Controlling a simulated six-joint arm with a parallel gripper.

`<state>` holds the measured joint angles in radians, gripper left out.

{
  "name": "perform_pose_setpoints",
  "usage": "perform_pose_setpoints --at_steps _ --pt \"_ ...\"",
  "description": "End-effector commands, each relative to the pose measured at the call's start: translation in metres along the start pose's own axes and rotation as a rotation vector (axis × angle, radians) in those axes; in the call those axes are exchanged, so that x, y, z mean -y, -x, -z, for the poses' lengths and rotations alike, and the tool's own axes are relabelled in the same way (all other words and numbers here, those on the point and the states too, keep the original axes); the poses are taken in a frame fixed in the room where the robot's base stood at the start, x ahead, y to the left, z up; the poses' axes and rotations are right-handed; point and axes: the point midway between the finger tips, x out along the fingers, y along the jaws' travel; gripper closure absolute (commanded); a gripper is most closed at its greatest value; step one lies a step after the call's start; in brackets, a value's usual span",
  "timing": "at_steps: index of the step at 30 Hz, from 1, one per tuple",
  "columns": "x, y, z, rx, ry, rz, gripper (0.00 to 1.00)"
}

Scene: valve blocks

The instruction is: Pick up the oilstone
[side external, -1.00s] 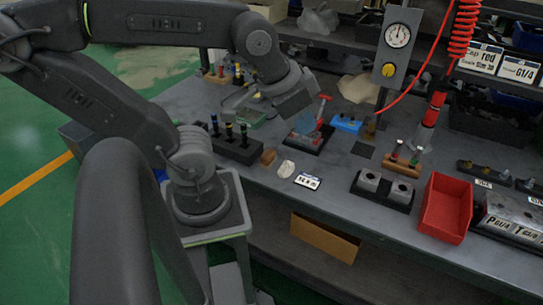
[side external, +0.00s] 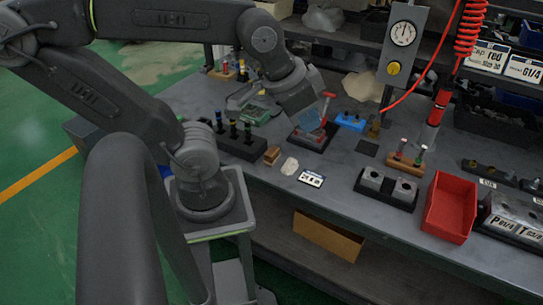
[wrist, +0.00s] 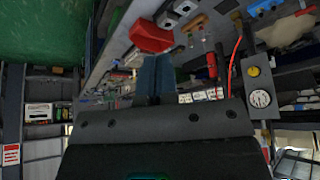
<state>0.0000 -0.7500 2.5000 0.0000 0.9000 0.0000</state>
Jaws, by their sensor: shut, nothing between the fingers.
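A small brown block (side external: 272,156), which may be the oilstone, lies on the grey bench near its front edge, left of a crumpled white lump. It is too small to tell for certain. My gripper (side external: 312,117) is raised over the bench, behind and to the right of that block and apart from it. Its blue fingers are seen in front of a red-handled fixture. In the wrist view the blue fingers (wrist: 155,73) are together and empty. I cannot make out the brown block in the wrist view.
A black rack with several dark pegs (side external: 239,141) stands left of the block. A labelled plate (side external: 311,178), twin metal blocks (side external: 387,184) and a red bin (side external: 450,206) lie to the right. The red-handled fixture (side external: 318,133) and a gauge post (side external: 402,40) stand behind.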

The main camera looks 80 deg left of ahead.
Motion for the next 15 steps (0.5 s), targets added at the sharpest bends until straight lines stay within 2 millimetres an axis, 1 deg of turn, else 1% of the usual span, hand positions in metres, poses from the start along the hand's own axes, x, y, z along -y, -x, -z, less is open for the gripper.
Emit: perform_pose_setpoints --at_steps 2,15 --pt "0.0 0.0 0.0 0.0 0.0 0.0 1.0" --pt "0.0 0.0 0.0 0.0 0.0 0.0 0.58"
